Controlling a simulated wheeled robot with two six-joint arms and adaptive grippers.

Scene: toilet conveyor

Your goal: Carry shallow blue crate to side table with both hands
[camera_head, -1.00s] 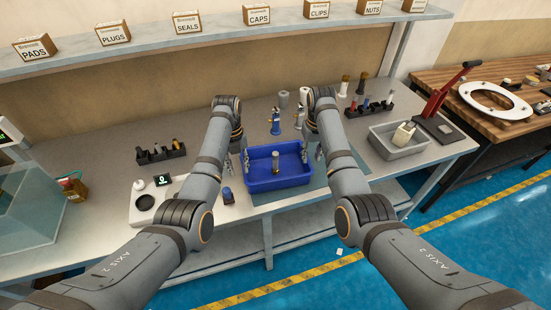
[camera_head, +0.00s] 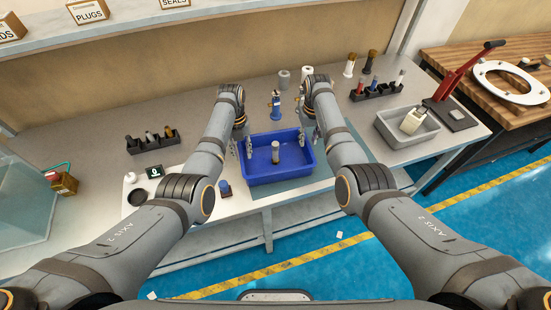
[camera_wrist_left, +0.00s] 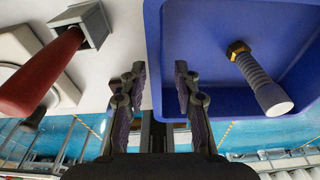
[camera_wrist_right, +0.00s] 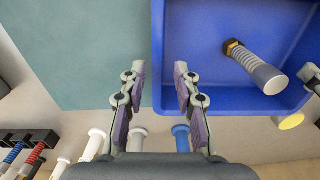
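The shallow blue crate (camera_head: 262,175) sits level at the front of the grey workbench, holding one grey threaded bolt (camera_head: 276,152). My left gripper (camera_head: 242,148) is at the crate's left wall, and my right gripper (camera_head: 309,136) is at its right wall. In the left wrist view my fingers (camera_wrist_left: 160,85) are apart, one on each side of the crate wall. In the right wrist view my fingers (camera_wrist_right: 160,82) are also apart, straddling the opposite wall. A wooden-topped side table (camera_head: 455,62) stands at the far right.
A grey bin (camera_head: 425,138) stands on the workbench's right end. Bolt racks (camera_head: 150,142) and a blue-based bolt (camera_head: 275,105) stand near the arms. Blue floor lies in front.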

